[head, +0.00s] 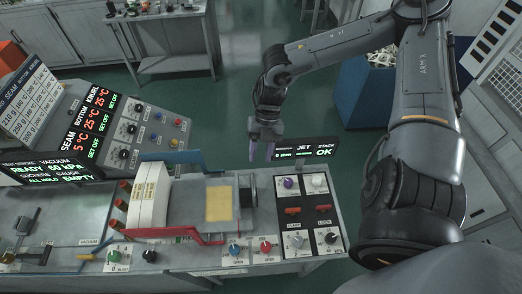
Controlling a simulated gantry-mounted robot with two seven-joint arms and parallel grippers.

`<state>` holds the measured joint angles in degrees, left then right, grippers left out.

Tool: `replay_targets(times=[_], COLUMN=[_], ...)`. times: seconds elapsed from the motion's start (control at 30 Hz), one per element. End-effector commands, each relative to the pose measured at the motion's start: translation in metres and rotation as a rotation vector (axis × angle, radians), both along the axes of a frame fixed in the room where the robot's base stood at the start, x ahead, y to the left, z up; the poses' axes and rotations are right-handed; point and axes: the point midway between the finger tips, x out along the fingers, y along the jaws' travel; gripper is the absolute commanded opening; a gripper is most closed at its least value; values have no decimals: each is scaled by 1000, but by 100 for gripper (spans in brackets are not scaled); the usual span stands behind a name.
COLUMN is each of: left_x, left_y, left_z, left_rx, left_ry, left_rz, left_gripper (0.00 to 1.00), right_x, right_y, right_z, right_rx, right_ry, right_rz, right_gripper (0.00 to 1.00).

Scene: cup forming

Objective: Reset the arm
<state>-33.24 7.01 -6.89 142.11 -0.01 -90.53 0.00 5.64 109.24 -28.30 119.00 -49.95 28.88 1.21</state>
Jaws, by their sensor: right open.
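My right arm comes in from the upper right and bends down over the right end of the machine bench. Its right gripper (265,142) hangs just above the bench's back edge, beside the small display that reads JET and STACK OK. The gripper is open and small in the view; I see nothing held between its fingers. The control knobs, among them a purple knob (288,184), sit below and in front of it, apart from it. My left gripper does not show.
The machine bench has a red guard bar (180,232), a yellowish pad (219,203) and a white stack (149,195). Display panels (92,135) stand at the left. A blue bin (365,92) stands at the back right. Green floor (240,35) is open behind the bench.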

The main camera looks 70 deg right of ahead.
Motion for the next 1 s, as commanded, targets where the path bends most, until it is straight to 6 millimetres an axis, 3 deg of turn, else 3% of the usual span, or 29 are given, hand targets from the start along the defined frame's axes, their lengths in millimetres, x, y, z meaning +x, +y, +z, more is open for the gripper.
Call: replay_targets(times=[0.53, 0.67, 0.77, 0.87, 1.0], left_x=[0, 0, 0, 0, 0], left_y=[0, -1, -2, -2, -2], left_z=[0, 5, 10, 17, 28], left_rx=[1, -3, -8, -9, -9], left_ry=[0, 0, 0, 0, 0], left_rz=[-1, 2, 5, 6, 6], left_gripper=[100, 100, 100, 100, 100], right_x=[-1, -9, -19, -31, -52], right_y=[-2, 4, 25, 61, 136], right_z=[4, -3, -19, -36, -51], right_rx=[0, 19, 85, 191, 404], right_ry=[2, 34, 68, 106, 143], right_rz=[0, 1, 7, 17, 32], right_gripper=[40, 40, 40, 40, 40])
